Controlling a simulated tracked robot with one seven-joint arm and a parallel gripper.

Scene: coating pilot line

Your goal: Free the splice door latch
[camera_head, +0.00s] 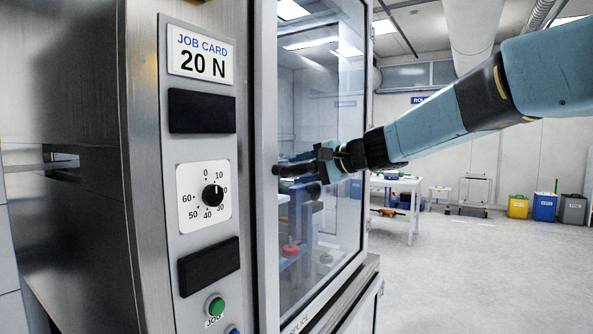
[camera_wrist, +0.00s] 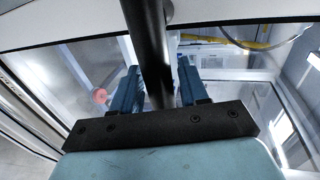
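The splice door (camera_head: 322,90) is a tall glass panel in a metal frame and looks closed. A dark bar (camera_head: 291,169), which looks like its latch handle, sits at the door's left side. My gripper (camera_head: 312,168) is at this bar, having come in from the right. In the wrist view, the black bar (camera_wrist: 150,45) runs between the two blue fingers of my gripper (camera_wrist: 158,75). A narrow gap shows on each side of the bar, so the fingers are open around it. The bar's lower end is hidden behind the dark gripper mount.
Left of the door is a panel with a job card (camera_head: 201,54) reading 20 N, a numbered dial (camera_head: 212,196) and a green button (camera_head: 215,306). A red object (camera_head: 291,248) shows behind the glass. Floor (camera_head: 480,270) to the right is clear.

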